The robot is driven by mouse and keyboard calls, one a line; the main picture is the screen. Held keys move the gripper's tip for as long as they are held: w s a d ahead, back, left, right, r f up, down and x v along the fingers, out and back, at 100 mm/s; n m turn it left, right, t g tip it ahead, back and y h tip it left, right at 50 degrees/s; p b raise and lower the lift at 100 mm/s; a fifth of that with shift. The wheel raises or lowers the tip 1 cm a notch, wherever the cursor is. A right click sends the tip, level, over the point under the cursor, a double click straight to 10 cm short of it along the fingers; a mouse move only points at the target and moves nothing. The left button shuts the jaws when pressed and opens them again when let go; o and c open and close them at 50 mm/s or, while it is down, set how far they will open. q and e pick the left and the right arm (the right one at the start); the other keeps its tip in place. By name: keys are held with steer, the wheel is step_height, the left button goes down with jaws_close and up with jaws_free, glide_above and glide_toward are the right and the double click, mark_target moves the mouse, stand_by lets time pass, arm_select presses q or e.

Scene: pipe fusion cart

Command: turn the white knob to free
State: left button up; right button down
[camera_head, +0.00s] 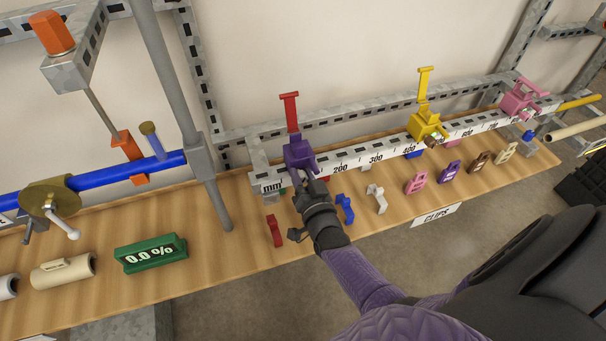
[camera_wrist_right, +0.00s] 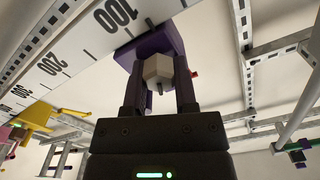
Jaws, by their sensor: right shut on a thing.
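The white knob (camera_wrist_right: 158,70) shows in the right wrist view as a pale, faceted piece under a purple clamp (camera_wrist_right: 150,42). In the head view the purple clamp (camera_head: 299,153), with a red lever upright on top, sits on the ruler rail near its left end. My right gripper (camera_head: 308,190) is just below and in front of that clamp, and hides the knob there. In the wrist view my right gripper (camera_wrist_right: 158,82) has its two fingers on either side of the knob, shut on it. I cannot tell which way the knob is set. My left gripper is not in view.
The ruler rail (camera_head: 376,153) also carries a yellow clamp (camera_head: 427,125) and a pink clamp (camera_head: 518,101). Several coloured clips stand on the wooden shelf (camera_head: 225,262) below. A grey post (camera_head: 172,85) stands left of the rail.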

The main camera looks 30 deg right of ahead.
steer(key=shift+n, duration=0.6)
steer(key=shift+f+n, duration=0.1)
steer(key=shift+n, duration=0.2)
steer(key=shift+c, duration=2)
jaws_free()
steer(key=p+v, duration=0.2)
steer(key=v, duration=0.8)
steer(key=shift+w+a, duration=0.1)
